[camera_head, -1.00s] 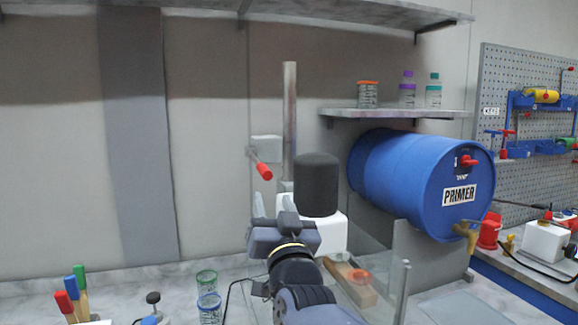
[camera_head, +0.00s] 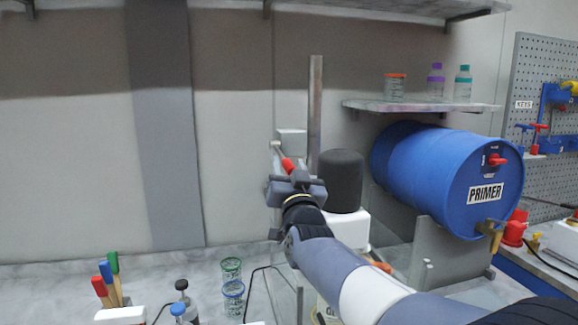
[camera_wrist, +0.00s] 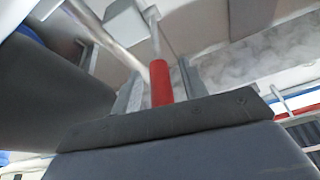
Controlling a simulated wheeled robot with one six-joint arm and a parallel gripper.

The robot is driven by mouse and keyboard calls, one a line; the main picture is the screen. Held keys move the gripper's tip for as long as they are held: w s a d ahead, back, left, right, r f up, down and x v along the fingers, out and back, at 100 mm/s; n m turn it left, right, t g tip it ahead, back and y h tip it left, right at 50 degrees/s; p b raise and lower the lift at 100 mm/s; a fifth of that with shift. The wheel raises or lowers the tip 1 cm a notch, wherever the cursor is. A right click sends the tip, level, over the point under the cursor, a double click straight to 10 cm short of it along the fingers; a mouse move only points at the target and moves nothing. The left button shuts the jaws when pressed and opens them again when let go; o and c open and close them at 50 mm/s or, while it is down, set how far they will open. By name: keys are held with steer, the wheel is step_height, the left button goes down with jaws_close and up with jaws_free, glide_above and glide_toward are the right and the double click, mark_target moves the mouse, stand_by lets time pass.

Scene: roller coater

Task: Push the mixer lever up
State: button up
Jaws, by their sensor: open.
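The mixer lever is a thin metal rod with a red handle (camera_head: 287,164), slanting down from a pale box (camera_head: 291,141) on the wall beside the upright metal post. My gripper (camera_head: 295,184) is at the handle's lower end and hides part of it in the head view. In the wrist view, the red handle (camera_wrist: 161,84) stands between the two fingers of my open gripper (camera_wrist: 165,92), with some room towards the right finger. Whether a finger touches it I cannot tell. The dark mixer cylinder (camera_head: 341,182) is just right of my gripper.
A blue primer drum (camera_head: 412,168) lies on its side at the right, below a small shelf (camera_head: 420,105) with jars. Brushes (camera_head: 108,282), small bottles and cups (camera_head: 232,290) stand on the counter. The wall left of the lever is clear.

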jaws_close()
stand_by(0.4)
